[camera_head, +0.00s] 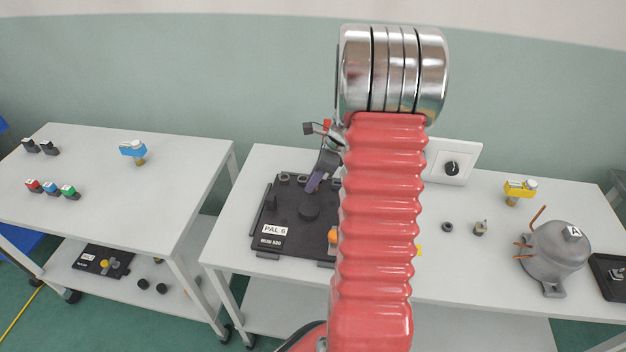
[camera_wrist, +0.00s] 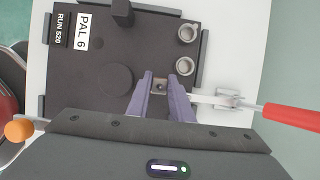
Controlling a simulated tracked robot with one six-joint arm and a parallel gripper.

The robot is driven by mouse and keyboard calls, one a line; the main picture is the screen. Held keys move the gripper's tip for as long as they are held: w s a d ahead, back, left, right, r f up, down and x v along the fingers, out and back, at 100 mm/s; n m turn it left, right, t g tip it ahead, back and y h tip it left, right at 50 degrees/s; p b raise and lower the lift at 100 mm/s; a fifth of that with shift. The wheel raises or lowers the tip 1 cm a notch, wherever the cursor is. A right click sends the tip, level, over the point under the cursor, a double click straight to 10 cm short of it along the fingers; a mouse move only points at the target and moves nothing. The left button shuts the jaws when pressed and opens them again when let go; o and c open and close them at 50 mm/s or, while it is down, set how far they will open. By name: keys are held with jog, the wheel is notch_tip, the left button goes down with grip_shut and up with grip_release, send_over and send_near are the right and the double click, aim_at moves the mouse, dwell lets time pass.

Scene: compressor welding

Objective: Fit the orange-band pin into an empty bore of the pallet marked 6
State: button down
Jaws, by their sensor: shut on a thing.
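The dark pallet (camera_head: 280,238) marked PAL 6 lies on the middle table; in the wrist view it fills the upper left (camera_wrist: 85,75). Two grey ring-shaped bores, the upper one (camera_wrist: 187,33) and the lower one (camera_wrist: 184,66), sit near its edge and look empty. My gripper (camera_wrist: 160,88) is over the same edge, in line with them. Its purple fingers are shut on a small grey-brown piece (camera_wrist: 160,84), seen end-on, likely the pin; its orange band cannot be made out. The fingers hide what lies below. In the head view my gripper (camera_head: 314,186) is partly behind my arm.
A toggle clamp with a red handle (camera_wrist: 292,117) stands beside the fingers. An orange knob (camera_wrist: 18,130) is at the pallet's other side. A raised round boss (camera_wrist: 105,80) and a black block (camera_wrist: 122,12) stand on the pallet. A compressor (camera_head: 553,258) stands right.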

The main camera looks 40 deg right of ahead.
jog(key=shift+f, duration=1.05)
dwell(0.6)
jog(key=c, duration=1.5)
grip_release()
jog(key=v, duration=1.3)
jog(key=shift+s+r, duration=0.2)
jog(key=shift+r, duration=0.1)
